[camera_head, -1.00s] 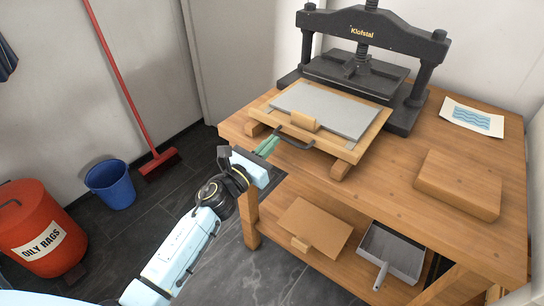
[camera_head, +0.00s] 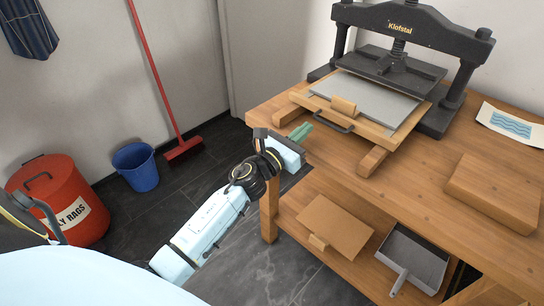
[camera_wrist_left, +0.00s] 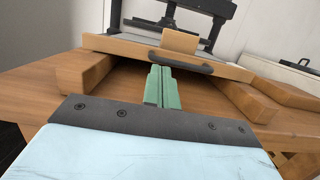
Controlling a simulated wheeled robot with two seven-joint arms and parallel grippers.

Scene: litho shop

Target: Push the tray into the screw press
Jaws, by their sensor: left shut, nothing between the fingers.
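The wooden tray (camera_head: 383,130) carries a flat grey slab (camera_head: 372,99), a small wooden block and a dark handle (camera_head: 333,120) on its front edge. It rests on two wooden rails in front of the black screw press (camera_head: 398,62), with its far end at the press's opening. My left gripper (camera_head: 303,131) is shut and empty, just in front of the tray's front edge. In the left wrist view its green fingers (camera_wrist_left: 161,84) point at the handle (camera_wrist_left: 180,61) from slightly below, with no clear contact. My right gripper is not in view.
The wooden bench (camera_head: 440,155) also holds a wooden block (camera_head: 495,193) and a blue wave print (camera_head: 512,124) at right. Its lower shelf holds a board (camera_head: 336,226) and a dustpan (camera_head: 413,258). A blue bucket (camera_head: 136,167), red broom and oily-rags bin (camera_head: 60,190) stand at left.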

